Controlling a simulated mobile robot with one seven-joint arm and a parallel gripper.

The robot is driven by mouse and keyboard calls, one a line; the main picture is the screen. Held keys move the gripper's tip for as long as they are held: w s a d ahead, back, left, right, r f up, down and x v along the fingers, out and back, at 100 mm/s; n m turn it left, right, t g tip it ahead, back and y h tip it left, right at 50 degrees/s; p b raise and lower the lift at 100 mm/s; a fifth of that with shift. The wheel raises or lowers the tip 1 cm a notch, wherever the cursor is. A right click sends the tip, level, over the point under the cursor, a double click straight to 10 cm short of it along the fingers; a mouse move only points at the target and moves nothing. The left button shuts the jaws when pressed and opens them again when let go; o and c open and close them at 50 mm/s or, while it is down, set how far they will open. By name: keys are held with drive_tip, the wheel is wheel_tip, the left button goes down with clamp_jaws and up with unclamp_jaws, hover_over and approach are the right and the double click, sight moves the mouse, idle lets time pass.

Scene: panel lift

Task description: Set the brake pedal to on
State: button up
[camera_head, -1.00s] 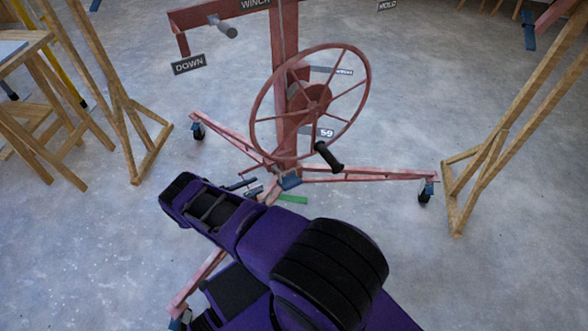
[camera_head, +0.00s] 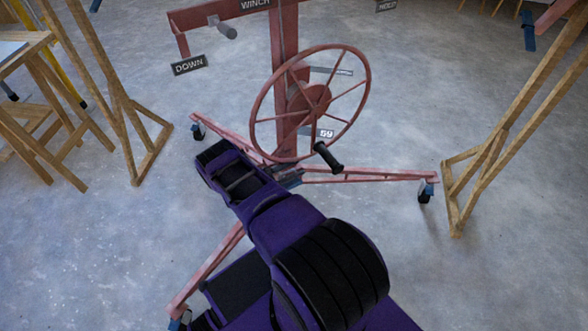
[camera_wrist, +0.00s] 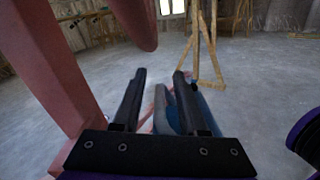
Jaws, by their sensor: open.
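The red panel lift (camera_head: 286,80) stands upright with its spoked handwheel (camera_head: 312,98) facing me. A small bluish part (camera_head: 290,178), likely the brake pedal, shows at the foot of the mast beside my arm, partly covered by it. In the wrist view a blue part (camera_wrist: 186,108), likely the same pedal, lies just beyond and partly behind the right finger. My gripper (camera_wrist: 159,75) is open, with a gap between its two dark fingers and nothing clearly held. Contact with the pedal and its on or off setting cannot be told.
Red legs with casters (camera_head: 427,192) spread out from the mast. The wheel's black handle (camera_head: 328,157) hangs close to my arm. A DOWN sign (camera_head: 189,65) hangs at upper left. Wooden stands (camera_head: 148,160) are on both sides. Bare concrete floor lies between.

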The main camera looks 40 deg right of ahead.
clamp_jaws()
drive_tip(key=shift+w, duration=0.1)
